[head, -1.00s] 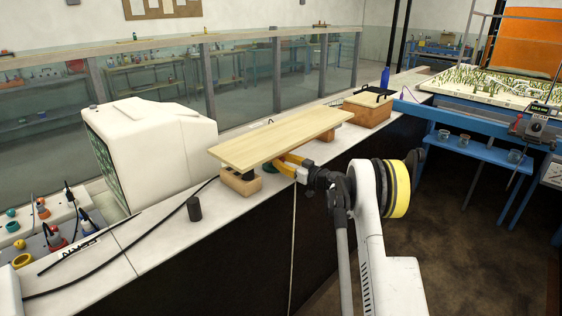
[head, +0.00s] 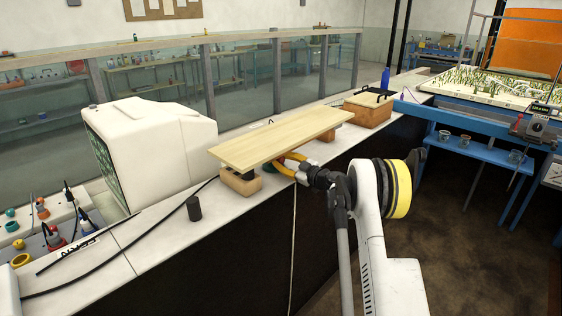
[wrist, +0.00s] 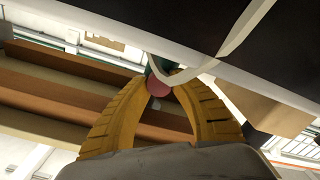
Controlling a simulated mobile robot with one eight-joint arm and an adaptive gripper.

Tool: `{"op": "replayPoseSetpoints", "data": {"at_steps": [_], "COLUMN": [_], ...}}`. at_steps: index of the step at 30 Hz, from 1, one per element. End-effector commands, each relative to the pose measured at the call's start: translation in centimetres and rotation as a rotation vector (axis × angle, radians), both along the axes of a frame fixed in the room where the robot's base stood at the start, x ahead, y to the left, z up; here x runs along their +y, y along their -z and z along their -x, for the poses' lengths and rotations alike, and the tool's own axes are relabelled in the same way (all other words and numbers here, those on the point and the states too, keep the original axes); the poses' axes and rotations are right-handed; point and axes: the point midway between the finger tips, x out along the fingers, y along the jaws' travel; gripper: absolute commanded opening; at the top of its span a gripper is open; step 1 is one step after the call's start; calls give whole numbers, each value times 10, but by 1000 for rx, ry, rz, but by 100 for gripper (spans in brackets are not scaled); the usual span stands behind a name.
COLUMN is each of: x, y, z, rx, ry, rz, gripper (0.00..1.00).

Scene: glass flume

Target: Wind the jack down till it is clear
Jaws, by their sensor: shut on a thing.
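My gripper (head: 280,163) is at the front edge of the white bench, reaching in under a pale wooden board (head: 278,138). In the wrist view its two yellow fingers (wrist: 158,90) close on a round reddish knob (wrist: 159,88). A teal part (wrist: 153,69) shows just behind the knob. The jack's body is mostly hidden beneath the board, so I cannot tell its height or whether it touches the board. The board lies level, with a wooden block (head: 241,182) under its near end and another support under its far end.
A white boxy monitor (head: 160,150) stands left of the board. A small dark cylinder (head: 194,208) and a black cable (head: 150,226) are on the bench nearby. A wooden box (head: 366,112) with a black handle stands beyond. A pale cord (head: 293,240) hangs down the bench front.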

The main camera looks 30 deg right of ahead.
Motion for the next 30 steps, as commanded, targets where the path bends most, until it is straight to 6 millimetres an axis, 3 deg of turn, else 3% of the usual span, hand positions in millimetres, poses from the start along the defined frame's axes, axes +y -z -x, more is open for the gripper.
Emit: {"op": "replayPoseSetpoints", "data": {"at_steps": [8, 9, 11, 12, 23, 30], "x": [1, 1, 1, 1, -3, -19], "y": [0, 0, 0, 0, 0, -1], "z": [0, 0, 0, 0, 5, 48], "rx": [0, 0, 0, 0, 0, 0], "ry": [-1, -1, -1, -1, 1, 2], "rz": [0, 0, 0, 0, 0, 0], "gripper": [0, 29, 47, 50, 50, 50]}}
